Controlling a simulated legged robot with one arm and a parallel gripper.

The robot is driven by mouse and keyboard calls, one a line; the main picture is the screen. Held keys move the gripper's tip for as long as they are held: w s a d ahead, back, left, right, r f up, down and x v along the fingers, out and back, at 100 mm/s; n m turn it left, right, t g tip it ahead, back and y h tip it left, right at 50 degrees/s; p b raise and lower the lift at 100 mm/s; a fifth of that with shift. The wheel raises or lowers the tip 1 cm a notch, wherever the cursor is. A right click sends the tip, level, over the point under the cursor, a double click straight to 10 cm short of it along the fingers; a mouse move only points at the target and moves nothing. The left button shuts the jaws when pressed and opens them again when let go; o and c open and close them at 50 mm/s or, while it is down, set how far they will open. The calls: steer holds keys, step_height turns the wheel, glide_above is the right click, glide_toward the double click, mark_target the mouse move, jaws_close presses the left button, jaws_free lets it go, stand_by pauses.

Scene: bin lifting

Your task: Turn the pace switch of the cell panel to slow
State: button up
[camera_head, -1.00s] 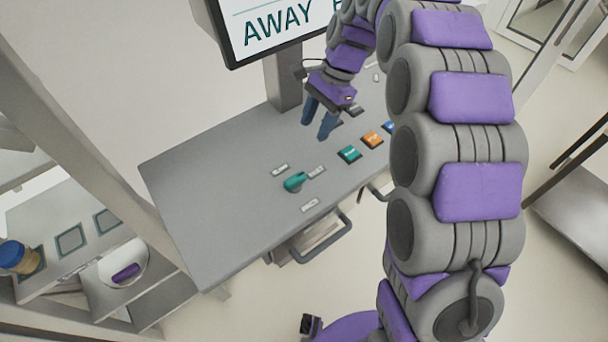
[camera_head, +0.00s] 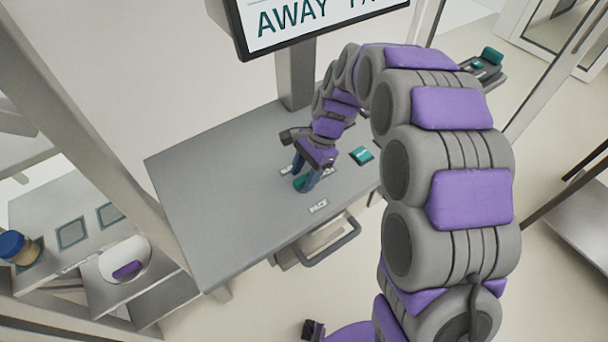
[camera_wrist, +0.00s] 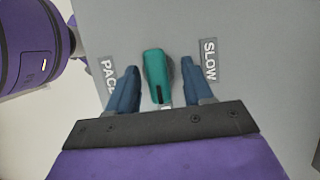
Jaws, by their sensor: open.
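The pace switch is a green knob (camera_wrist: 156,74) on a grey round base. It also shows on the panel in the head view (camera_head: 301,183), partly covered by my fingers. My gripper (camera_wrist: 160,88) is open, with one blue finger on each side of the knob; I cannot tell whether either finger touches it. The PACE label also shows in the head view (camera_head: 318,206). The grey panel (camera_head: 215,200) carries the switch.
A green button (camera_head: 361,155) sits on the panel right of my gripper. A screen (camera_head: 310,20) on a post stands behind the panel. A handle (camera_head: 335,243) sticks out at the panel's front. A jar (camera_head: 15,247) and a white dish (camera_head: 124,258) are at the left.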

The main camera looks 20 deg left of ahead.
steer(key=shift+d+f, duration=0.1)
steer(key=shift+f, duration=0.1)
steer(key=shift+s, duration=0.1)
jaws_close()
stand_by(0.4)
